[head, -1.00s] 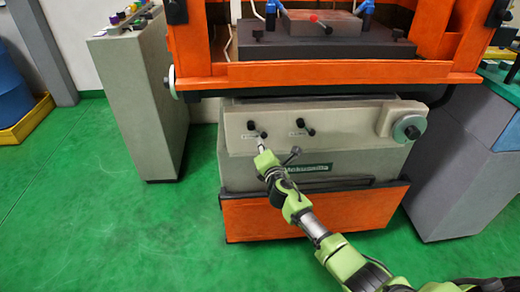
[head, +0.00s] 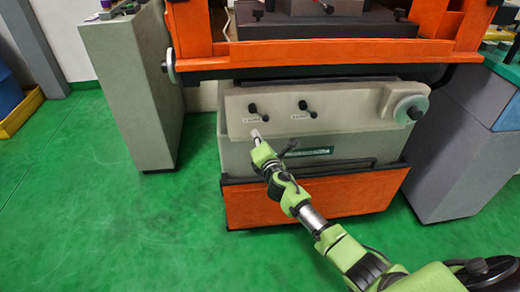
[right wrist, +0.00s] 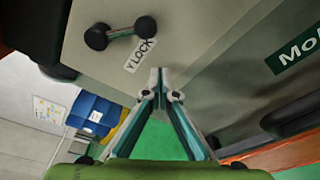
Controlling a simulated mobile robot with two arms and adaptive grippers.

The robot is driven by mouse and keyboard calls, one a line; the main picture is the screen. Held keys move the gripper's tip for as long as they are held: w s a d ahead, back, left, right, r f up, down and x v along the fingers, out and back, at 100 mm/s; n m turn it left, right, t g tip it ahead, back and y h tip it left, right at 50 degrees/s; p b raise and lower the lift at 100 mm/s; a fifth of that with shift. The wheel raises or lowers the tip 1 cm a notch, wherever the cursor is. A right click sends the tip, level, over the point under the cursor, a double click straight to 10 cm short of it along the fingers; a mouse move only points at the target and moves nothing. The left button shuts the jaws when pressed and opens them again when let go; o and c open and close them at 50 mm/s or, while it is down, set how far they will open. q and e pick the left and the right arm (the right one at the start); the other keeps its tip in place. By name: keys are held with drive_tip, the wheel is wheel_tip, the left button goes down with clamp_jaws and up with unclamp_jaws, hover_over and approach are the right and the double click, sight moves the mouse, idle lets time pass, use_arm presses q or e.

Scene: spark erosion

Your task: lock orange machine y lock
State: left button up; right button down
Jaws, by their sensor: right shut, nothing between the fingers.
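The orange machine's Y lock is a small black lever (head: 254,104) with round ends, the left one of two on the pale front panel. My left gripper is out of view.
A second black lever (head: 307,109) sits to the right on the same panel, pointing down-right. A handwheel (head: 410,109) is at the panel's right end. The orange bed edge (head: 330,62) overhangs above. A grey cabinet (head: 130,90) stands left; green floor (head: 90,220) is clear.

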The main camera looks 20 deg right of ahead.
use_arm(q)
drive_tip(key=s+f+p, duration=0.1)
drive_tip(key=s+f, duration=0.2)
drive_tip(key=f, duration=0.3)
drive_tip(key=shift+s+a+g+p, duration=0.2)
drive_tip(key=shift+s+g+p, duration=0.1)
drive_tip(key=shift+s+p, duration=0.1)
use_arm(e)
drive_tip(key=s+a+r, duration=0.1)
drive_tip(key=s, duration=0.7)
drive_tip(key=shift+a, duration=0.15)
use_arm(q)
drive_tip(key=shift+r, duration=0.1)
use_arm(e)
drive_tip(key=shift+s, duration=0.15)
